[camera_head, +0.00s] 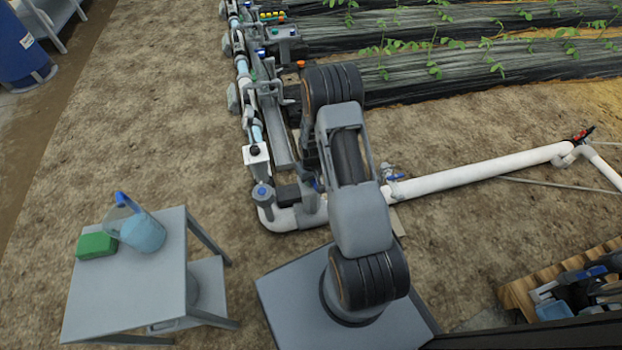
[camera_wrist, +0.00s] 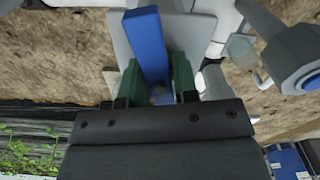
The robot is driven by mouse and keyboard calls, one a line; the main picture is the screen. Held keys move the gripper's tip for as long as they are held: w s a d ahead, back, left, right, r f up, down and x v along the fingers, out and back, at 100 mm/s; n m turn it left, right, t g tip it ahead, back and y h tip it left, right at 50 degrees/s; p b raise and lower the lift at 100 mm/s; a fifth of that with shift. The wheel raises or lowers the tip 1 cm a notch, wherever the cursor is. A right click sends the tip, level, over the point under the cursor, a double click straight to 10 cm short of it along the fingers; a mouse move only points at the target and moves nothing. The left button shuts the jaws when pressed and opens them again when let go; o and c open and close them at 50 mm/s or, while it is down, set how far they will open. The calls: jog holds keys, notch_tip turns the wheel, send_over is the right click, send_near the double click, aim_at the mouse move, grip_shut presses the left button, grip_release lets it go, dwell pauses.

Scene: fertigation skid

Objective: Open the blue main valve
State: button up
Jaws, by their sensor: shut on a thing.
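The blue main valve's lever handle (camera_wrist: 147,45) is a flat blue bar in the wrist view, running up from between my fingers over a grey plate. My gripper (camera_wrist: 157,85) has its two dark green fingers on either side of the lever, shut on it. The lever's pivot is hidden, and I cannot tell its angle to the pipe. In the head view my arm covers my gripper and most of the valve; a small blue piece (camera_head: 317,184) shows at the arm's left edge.
A grey housing with a blue centre (camera_wrist: 298,60) stands close on the right in the wrist view. A white pipe (camera_head: 480,170) with a small blue-handled valve (camera_head: 393,177) runs right. A grey table (camera_head: 90,300) holds a jug (camera_head: 140,230) and green block (camera_head: 96,246).

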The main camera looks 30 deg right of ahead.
jog(key=n, duration=0.3)
jog(key=shift+n, duration=0.3)
jog(key=n, duration=0.8)
jog(key=shift+n, duration=0.3)
jog(key=n, duration=0.4)
jog(key=shift+n, duration=0.3)
jog(key=o, duration=1)
notch_tip(320, 180, up, 10)
jog(key=p, duration=0.7)
